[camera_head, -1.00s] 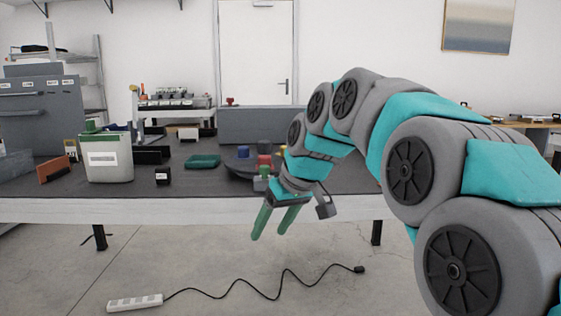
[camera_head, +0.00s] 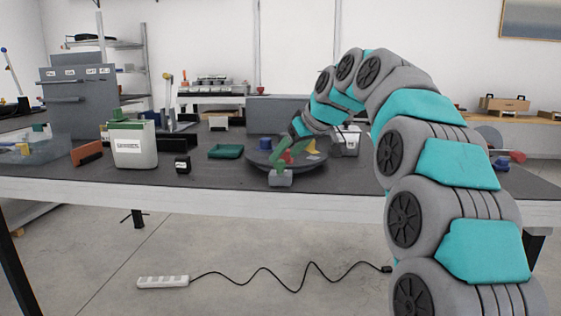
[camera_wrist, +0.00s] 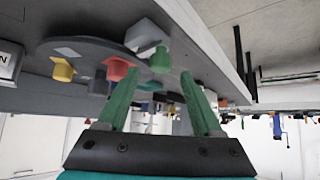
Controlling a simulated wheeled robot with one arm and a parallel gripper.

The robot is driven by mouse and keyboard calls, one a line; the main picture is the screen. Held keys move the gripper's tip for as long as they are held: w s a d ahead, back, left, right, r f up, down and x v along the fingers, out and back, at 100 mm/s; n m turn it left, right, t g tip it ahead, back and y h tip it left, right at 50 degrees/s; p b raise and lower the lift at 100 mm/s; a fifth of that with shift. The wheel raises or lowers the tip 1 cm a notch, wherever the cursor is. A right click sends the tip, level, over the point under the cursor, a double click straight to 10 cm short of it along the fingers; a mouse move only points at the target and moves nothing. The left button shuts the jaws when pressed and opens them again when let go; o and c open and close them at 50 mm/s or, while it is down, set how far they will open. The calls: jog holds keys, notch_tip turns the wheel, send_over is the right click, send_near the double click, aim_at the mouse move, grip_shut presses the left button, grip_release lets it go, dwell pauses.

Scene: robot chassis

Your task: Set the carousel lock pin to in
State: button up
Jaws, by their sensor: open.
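The carousel (camera_head: 258,158) is a dark round disc on the table, carrying coloured pieces; it also shows in the wrist view (camera_wrist: 100,47), which looks upside down. A grey block (camera_head: 281,179) stands at the carousel's front edge, with a green knob beside it in the wrist view (camera_wrist: 160,61). This may be the lock pin, but I cannot tell whether it is in or out. My gripper (camera_head: 282,155) has green fingers, open and empty, at the carousel's front. In the wrist view, the knob is between and beyond my fingertips (camera_wrist: 159,74); contact is unclear.
A white canister (camera_head: 134,152) with a green top, a small black block (camera_head: 182,164) and a green tray (camera_head: 226,151) stand left of the carousel. A long grey box (camera_head: 270,110) is behind it. A power strip (camera_head: 163,282) lies on the floor.

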aim_at(280, 160)
jog(key=x, duration=0.4)
jog(key=shift+w+a+f, duration=0.1)
jog(key=shift+a+f, duration=0.05)
grip_shut()
dwell(0.4)
dwell(0.9)
